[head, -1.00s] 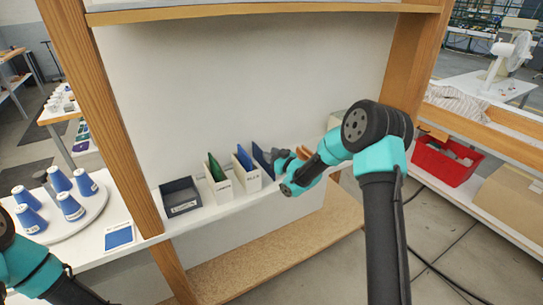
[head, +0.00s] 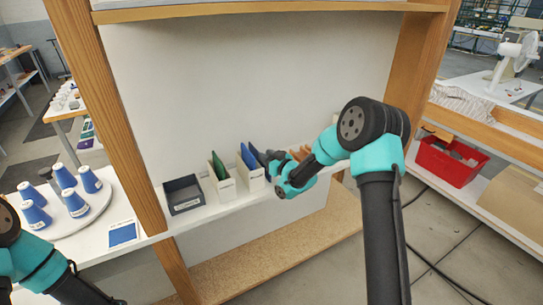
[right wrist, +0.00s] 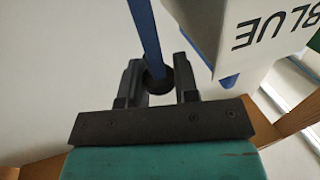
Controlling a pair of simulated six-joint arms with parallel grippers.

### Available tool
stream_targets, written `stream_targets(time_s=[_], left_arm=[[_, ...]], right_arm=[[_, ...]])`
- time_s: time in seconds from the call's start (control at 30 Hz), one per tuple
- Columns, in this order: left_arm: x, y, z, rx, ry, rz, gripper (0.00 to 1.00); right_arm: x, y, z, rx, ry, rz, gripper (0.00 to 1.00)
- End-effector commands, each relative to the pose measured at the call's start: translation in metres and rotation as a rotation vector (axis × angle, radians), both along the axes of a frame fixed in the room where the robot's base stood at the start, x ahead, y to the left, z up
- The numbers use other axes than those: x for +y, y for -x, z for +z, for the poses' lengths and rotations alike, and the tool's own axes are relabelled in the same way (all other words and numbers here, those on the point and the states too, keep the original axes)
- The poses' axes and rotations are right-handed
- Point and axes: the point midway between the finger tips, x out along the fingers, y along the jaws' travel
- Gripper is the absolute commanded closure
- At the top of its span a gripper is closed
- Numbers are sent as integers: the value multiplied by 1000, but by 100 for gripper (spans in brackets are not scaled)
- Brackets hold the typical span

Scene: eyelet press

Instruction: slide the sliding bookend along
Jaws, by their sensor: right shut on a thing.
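The sliding bookend (head: 257,156) is a thin dark blue upright plate on the shelf, right beside the white bin with blue contents (head: 251,178). In the right wrist view it is a blue bar (right wrist: 147,38) seen edge-on, with a round black knob (right wrist: 158,86) at its lower end. My right gripper (head: 274,160) is at the bookend's right side. Its two dark fingers (right wrist: 158,78) are shut on the knob, one on each side. The white bin's "BLUE" label (right wrist: 262,35) shows close by. Only my left arm's links show; its gripper is out of frame.
A white bin with green contents (head: 221,187) and a dark grey bin (head: 184,196) stand further left on the shelf (head: 232,206). Brown items (head: 300,153) lie right of the gripper. Wooden posts (head: 132,140) bound the shelf. Blue cones stand on a round tray (head: 97,213) at left.

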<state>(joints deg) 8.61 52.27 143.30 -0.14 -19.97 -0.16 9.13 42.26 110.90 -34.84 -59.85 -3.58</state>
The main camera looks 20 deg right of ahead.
Motion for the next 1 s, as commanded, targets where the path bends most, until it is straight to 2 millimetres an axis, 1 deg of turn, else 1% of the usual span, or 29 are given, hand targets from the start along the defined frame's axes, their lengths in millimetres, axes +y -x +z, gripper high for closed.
stream_targets(time_s=[0.17, 0.2, 0.43, 0.77, 0.87, 1.0], left_arm=[[0, 0, 0, 0, 0, 0, 58], [0, 0, 0, 0, 0, 0, 58], [0, 0, 0, 0, 0, 0, 58], [0, 0, 0, 0, 0, 0, 58], [0, 0, 0, 0, 0, 0, 58], [0, 0, 0, 0, 0, 0, 58]], right_arm=[[-1, 0, 0, 0, 1, 0, 100], [-1, 0, 0, 0, 1, 0, 68], [-1, 0, 0, 0, 1, 0, 46], [-2, 2, 0, 1, 1, -1, 46], [-5, 9, 0, 1, 2, -1, 46], [-12, 26, 0, 1, 1, -1, 46]])
